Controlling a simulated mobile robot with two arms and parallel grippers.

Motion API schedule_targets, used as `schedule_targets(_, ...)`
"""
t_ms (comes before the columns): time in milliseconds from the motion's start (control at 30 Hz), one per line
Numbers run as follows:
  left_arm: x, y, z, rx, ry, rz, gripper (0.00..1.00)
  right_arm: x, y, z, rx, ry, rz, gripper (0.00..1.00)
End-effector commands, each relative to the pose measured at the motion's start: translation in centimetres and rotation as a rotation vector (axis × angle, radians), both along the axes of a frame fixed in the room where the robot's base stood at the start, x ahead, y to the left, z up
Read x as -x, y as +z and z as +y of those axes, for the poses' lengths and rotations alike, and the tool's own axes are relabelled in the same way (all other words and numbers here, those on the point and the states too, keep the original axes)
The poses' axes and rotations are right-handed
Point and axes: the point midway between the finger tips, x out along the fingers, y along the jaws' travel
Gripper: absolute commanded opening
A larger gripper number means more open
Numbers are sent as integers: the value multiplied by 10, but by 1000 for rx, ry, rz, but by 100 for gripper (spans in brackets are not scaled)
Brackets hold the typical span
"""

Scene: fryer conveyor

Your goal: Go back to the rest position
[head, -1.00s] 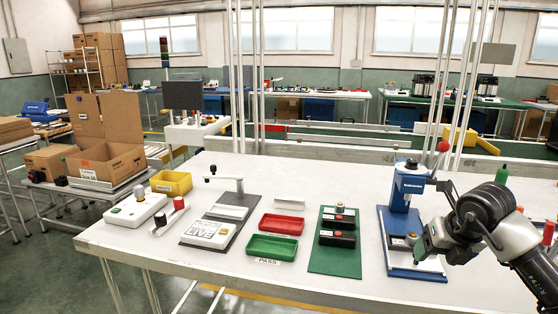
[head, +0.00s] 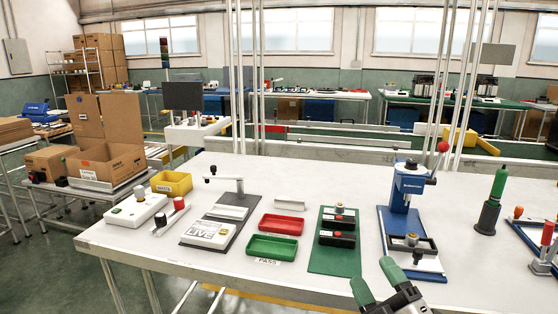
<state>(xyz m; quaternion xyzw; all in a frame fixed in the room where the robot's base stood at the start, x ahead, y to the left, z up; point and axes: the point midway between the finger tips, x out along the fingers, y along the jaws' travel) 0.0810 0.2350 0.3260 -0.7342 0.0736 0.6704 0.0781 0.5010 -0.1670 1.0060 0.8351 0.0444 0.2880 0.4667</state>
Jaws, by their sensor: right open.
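My right gripper (head: 377,281) shows at the bottom of the head view, right of the middle, at the table's front edge. Its two green-tipped fingers are apart, with nothing between them. The blue press (head: 403,195) stands on its blue base behind it, with a dark part (head: 411,243) on the front of the base. The gripper is apart from the press. My left gripper is not in view.
The white table (head: 340,185) holds a green mat (head: 323,261) with dark blocks, a red tray (head: 281,225), a green tray (head: 271,247) and a yellow bin (head: 172,184). A green-handled tool (head: 495,200) stands upright at the right. The front right is mostly clear.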

Motion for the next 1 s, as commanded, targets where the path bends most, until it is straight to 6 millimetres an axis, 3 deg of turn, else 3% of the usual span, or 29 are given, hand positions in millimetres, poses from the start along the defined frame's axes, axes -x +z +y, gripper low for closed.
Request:
schedule_targets(100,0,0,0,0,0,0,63,14,-49,-35,-261,-192,272,64)
schedule_targets(200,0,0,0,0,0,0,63,38,-102,-58,-431,-350,547,64)
schedule_targets(300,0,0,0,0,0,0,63,74,-155,-68,-550,-475,831,64)
schedule_targets(400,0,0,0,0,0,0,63,112,-193,-68,-615,-555,1071,64)
schedule_targets(600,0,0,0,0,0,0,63,181,-237,-57,-668,-636,1441,64)
schedule_targets(833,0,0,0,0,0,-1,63,251,-258,-39,-673,-666,1786,64)
schedule_targets(1000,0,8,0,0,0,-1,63,238,-294,-38,-662,-676,1800,64)
